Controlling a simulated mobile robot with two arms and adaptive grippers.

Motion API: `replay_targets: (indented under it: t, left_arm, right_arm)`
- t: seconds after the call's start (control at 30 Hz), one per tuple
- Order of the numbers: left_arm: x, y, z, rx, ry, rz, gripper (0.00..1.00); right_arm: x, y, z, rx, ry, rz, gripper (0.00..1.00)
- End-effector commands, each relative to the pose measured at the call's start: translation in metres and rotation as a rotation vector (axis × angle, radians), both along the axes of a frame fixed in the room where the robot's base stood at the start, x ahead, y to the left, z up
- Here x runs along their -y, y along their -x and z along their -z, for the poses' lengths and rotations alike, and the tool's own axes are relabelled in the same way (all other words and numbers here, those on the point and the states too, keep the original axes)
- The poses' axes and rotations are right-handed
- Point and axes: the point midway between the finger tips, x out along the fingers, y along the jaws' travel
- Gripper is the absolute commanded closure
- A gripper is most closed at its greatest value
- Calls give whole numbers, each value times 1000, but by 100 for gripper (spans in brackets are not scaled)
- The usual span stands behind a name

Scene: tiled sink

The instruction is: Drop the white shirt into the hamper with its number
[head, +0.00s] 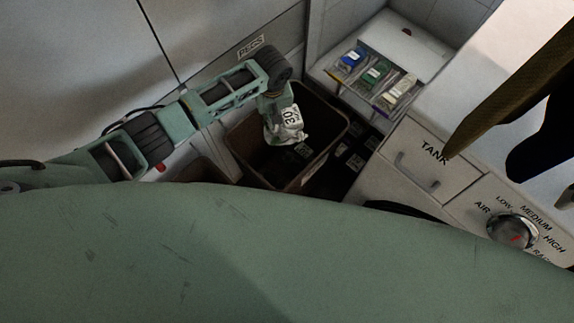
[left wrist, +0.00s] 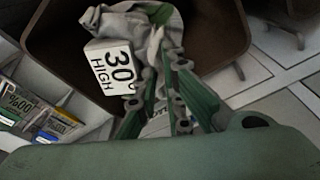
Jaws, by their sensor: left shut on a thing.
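The white shirt (head: 286,127) is a crumpled bundle with a white tag reading 30. In the left wrist view the shirt (left wrist: 165,22) shows its tag as "30 HIGH". My left gripper (head: 282,108) is shut on the shirt and points down; its green fingers (left wrist: 165,95) show below the cloth in the left wrist view. The shirt hangs over the mouth of a brown hamper (head: 333,150), which also shows behind it in the left wrist view (left wrist: 222,35). No number is readable on this hamper. My right gripper is not in view.
A shelf (head: 425,50) right of the hamper holds several coloured packets (head: 374,73). A white machine with a TANK drawer (head: 433,165) and a dial (head: 512,229) stands at the right. A PEGS label (head: 250,46) is on the wall behind.

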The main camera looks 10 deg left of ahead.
Motion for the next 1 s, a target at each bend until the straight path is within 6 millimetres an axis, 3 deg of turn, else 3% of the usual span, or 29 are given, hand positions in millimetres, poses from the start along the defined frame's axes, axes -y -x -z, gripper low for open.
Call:
replay_targets:
  t: [0.3,0.33,0.6,0.87,1.0]
  left_arm:
    - [0,-1,3,1,0,0,100]
    - [0,-1,3,1,0,0,91]
    - [0,0,4,1,0,0,70]
    - [0,0,4,0,-1,0,70]
    - [0,1,-5,0,0,0,70]
  right_arm:
    - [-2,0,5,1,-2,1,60]
    - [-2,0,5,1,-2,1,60]
    - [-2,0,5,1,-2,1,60]
    - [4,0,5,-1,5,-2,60]
    - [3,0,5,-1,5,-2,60]
